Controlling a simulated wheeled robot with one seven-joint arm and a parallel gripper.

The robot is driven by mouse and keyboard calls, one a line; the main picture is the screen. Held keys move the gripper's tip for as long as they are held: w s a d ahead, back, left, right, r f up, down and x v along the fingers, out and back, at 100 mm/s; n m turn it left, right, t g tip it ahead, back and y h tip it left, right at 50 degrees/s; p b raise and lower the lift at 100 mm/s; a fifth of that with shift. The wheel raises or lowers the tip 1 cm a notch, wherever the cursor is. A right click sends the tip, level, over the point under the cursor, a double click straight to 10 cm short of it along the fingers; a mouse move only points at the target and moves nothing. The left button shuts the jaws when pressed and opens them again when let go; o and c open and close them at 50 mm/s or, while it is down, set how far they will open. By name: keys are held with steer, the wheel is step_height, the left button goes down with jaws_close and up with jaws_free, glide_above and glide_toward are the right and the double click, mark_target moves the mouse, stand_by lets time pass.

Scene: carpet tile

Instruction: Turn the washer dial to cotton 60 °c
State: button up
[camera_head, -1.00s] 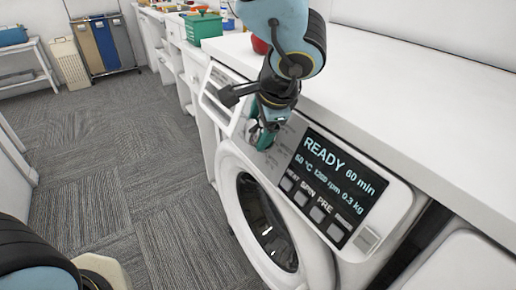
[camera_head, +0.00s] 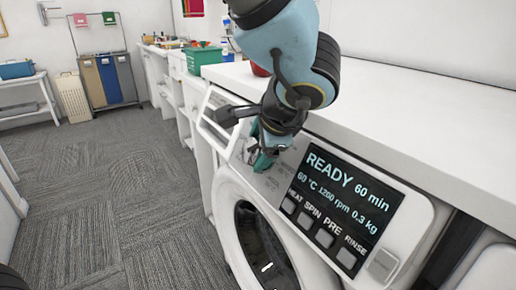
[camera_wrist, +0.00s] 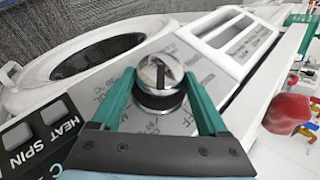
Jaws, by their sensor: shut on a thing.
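The washer (camera_head: 405,235) is white and stands under the white worktop. Its lit display (camera_head: 325,172) reads READY, 60 min, 60 °C, 1200 rpm, 0.3 kg. The round silver dial (camera_wrist: 172,62) has a dark pointer mark and sits on the label panel; printed programme names around it are partly covered and too small to read surely. My gripper (camera_wrist: 159,78), with green fingers, is shut on the dial, one finger on each side. In the head view my gripper (camera_head: 262,157) reaches down to the panel left of the display and hides the dial.
The round door (camera_head: 262,240) is below the panel. A detergent drawer (camera_wrist: 235,40) lies beside the dial. A red object (camera_wrist: 287,113) and a green basket (camera_head: 205,57) stand on the worktop. Carpet floor (camera_head: 100,220) at left is clear.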

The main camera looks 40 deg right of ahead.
steer(key=o, duration=1.3)
steer(key=shift+c, duration=0.2)
steer(key=shift+s+r, duration=0.1)
steer(key=v, duration=1)
steer(key=shift+s+r, duration=0.15)
steer(key=shift+r, duration=0.1)
steer(key=shift+a, duration=0.1)
steer(key=w+a+f+n+g+y+p, duration=0.25)
steer(key=w+a+n, duration=0.25)
steer(key=w+a, duration=0.25)
steer(key=w+a+f+n+g+y+p, duration=0.1)
steer(key=w+a+f+n+g+p, duration=0.15)
steer(key=w+a+n, duration=0.4)
steer(key=w+a+f+n+p, duration=0.1)
steer(key=w+a+n, duration=0.1)
steer(key=a, duration=0.4)
steer(key=w+a+f+n+h+p, duration=0.1)
steer(key=w+a+n, duration=0.1)
steer(key=a+n, duration=0.3)
steer(key=w+a+f+n+g+p, duration=0.1)
steer(key=w+a+n, duration=0.2)
steer(key=a, duration=0.6)
steer(key=shift+a+h+p, duration=0.2)
steer(key=shift+h+p, duration=0.15)
